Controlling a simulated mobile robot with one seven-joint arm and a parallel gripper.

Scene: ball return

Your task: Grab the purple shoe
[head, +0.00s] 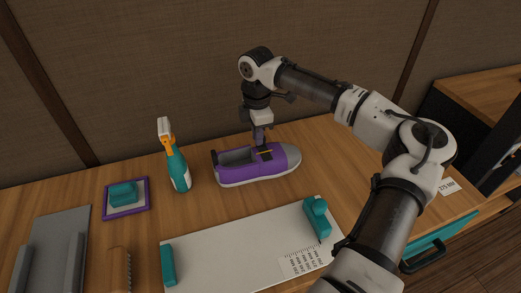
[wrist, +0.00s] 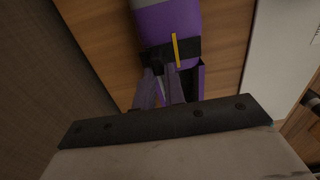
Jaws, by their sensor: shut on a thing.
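The purple shoe (head: 284,159) has a grey sole and grey inside, and sits upright on the wooden table with its toe to the right. It also shows in the wrist view (wrist: 165,20), with a black band and a yellow strip across it. My gripper (head: 260,142) comes down from above onto the middle of the shoe and is shut on it at the band. In the wrist view my gripper (wrist: 158,75) reaches the shoe at the black band; its fingertips are dark and hard to make out there. The shoe appears to rest on the table.
A teal spray bottle (head: 180,170) with an orange and white head stands just left of the shoe. A purple-edged tray (head: 142,211) with a teal block (head: 123,193) lies further left. A white board (head: 225,247) with teal end pieces lies in front. A brown panel wall (head: 160,60) stands behind.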

